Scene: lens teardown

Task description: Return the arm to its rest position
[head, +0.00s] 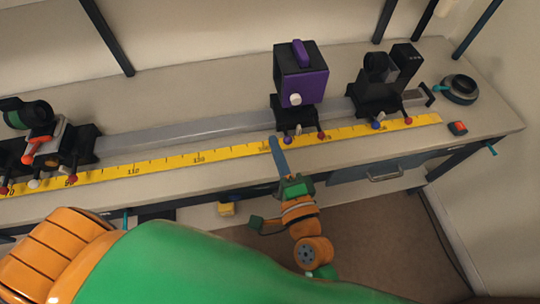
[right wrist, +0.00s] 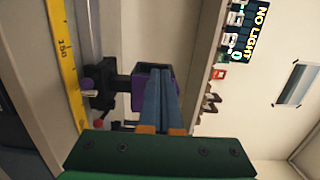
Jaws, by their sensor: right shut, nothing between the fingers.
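My right gripper (head: 275,142) shows in the head view with its blue fingers together, in front of the bench's front edge, its tips over the yellow ruler strip (head: 225,154). It is empty. In the right wrist view its two fingers (right wrist: 160,72) lie side by side, shut, with part of the purple and black box (right wrist: 139,92) behind them. In the head view that purple box (head: 311,83) stands on the rail just beyond the fingertips, and I see no contact. My left gripper is not in view.
A grey rail (head: 185,132) runs along the bench (head: 190,80). A black mount (head: 385,85) stands right of the purple box. A lens assembly (head: 45,145) is at the left. A black ring (head: 460,90) lies at the right.

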